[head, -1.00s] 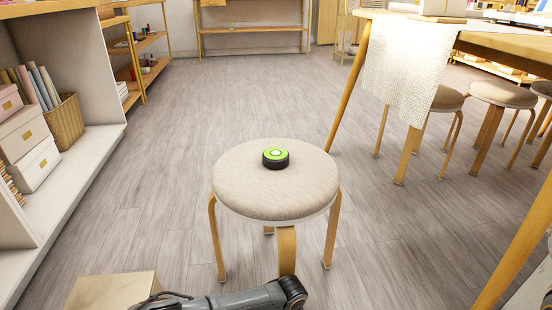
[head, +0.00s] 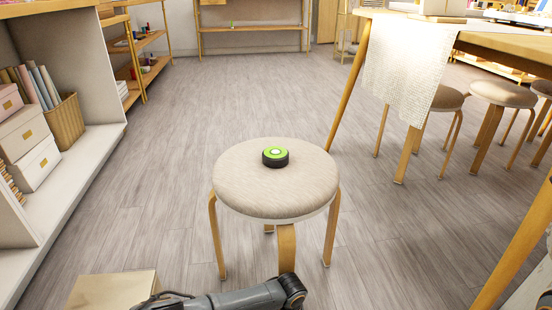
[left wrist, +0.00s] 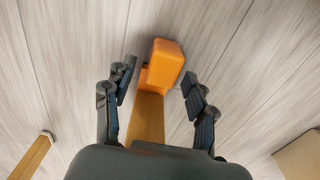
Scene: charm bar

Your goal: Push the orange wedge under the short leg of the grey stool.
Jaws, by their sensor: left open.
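The stool (head: 240,185) has a round beige seat and wooden legs, and it stands on the floor in front of me. A black and green round disc (head: 275,157) lies on its seat. In the left wrist view the orange wedge (left wrist: 166,65) lies on the floor at the end of a wooden leg (left wrist: 147,118). The wedge appears to meet the leg; I cannot tell how far it is under it. My left gripper (left wrist: 157,80) is open, with its fingers on either side of the leg and the wedge. My right gripper is not in view.
A cardboard-coloured box (head: 112,290) is at the bottom left. A shelf unit (head: 85,165) stands on the left. A table with a white cloth (head: 408,65) and more stools (head: 503,94) are on the right. The floor behind the stool is clear.

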